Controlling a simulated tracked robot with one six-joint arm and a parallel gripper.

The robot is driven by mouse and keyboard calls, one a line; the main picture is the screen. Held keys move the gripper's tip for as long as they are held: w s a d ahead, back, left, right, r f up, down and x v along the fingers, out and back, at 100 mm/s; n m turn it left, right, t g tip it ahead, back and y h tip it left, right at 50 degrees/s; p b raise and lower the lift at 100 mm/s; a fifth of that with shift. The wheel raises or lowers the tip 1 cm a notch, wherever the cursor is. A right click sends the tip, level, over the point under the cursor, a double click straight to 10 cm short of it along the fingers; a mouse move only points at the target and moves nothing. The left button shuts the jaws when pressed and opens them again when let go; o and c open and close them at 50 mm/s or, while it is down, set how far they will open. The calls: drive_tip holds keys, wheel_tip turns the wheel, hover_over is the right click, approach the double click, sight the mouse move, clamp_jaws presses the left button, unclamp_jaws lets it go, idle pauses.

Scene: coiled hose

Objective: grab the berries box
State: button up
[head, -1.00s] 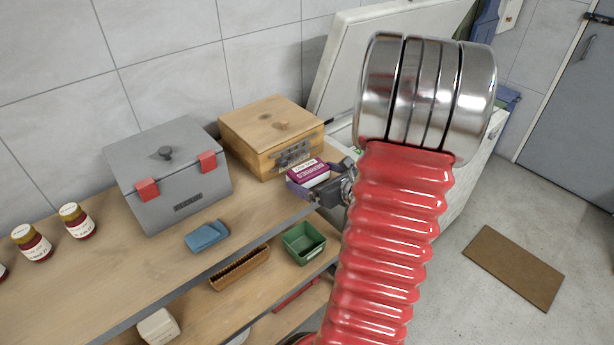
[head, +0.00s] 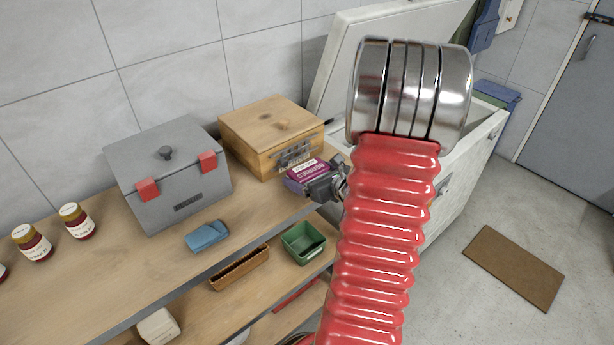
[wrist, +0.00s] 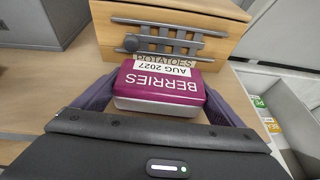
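I cannot make out firm contact. In the head view my gripper (head: 308,182) is at the box, and the red ribbed arm hides part of the scene to its right.
A wooden box (head: 272,135) labelled POTATOES stands right behind the berries box. A grey box with red latches (head: 168,175) and a blue sponge (head: 207,236) are to the left. A white chest with a raised lid (head: 400,45) stands at the right.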

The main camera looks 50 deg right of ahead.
sight(308, 168)
drive_tip(key=c, duration=0.8)
drive_tip(key=shift+o, duration=0.2)
drive_tip(key=shift+r, duration=0.1)
wheel_tip(308, 168, up, 10)
drive_tip(key=shift+f, duration=0.1)
